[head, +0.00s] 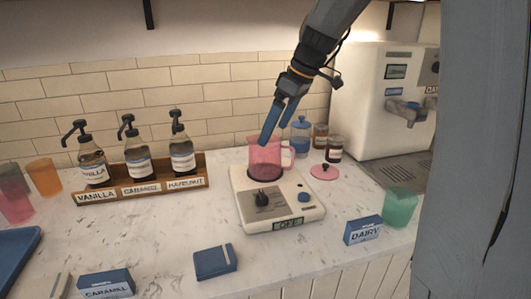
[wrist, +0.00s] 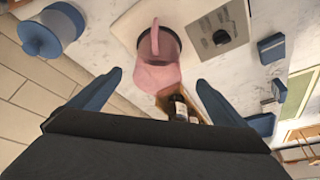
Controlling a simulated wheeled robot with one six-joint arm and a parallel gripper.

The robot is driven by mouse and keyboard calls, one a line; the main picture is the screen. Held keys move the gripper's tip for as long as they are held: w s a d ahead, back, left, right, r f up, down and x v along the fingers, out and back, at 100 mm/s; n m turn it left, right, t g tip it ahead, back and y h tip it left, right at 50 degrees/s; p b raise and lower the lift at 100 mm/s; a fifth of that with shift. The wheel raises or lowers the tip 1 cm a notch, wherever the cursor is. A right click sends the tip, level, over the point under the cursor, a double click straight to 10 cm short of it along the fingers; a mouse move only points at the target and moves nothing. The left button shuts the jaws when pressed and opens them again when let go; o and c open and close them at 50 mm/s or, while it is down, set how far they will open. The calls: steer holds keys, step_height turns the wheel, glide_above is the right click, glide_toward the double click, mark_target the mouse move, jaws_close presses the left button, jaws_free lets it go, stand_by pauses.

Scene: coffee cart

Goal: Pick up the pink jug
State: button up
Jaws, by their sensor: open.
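The pink jug (head: 265,158) is translucent and stands upright on a white scale-like base (head: 308,214) on the counter, its handle to the right. In the wrist view the jug (wrist: 160,78) lies ahead between the two fingers, with its handle pointing up in the picture. My gripper (head: 278,122) has blue fingers and hangs over the jug, one finger overlapping it in the head view. In the wrist view my gripper (wrist: 158,90) is open, with the fingers apart on either side and nothing between them touching the jug that I can see.
A blue lidded jar (head: 300,138), small dark jars (head: 333,149) and a pink lid (head: 323,172) sit right of the jug. A syrup rack (head: 140,189) stands left, a green cup (head: 399,207) and dairy box (head: 363,230) right. A coffee machine (head: 375,75) stands behind.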

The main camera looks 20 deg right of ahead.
mark_target(272, 157)
steer(key=shift+d+p+x, duration=0.2)
steer(key=shift+p+x, duration=0.9)
steer(key=shift+x, duration=2.85)
steer(key=shift+w, duration=0.1)
steer(key=c, duration=1.5)
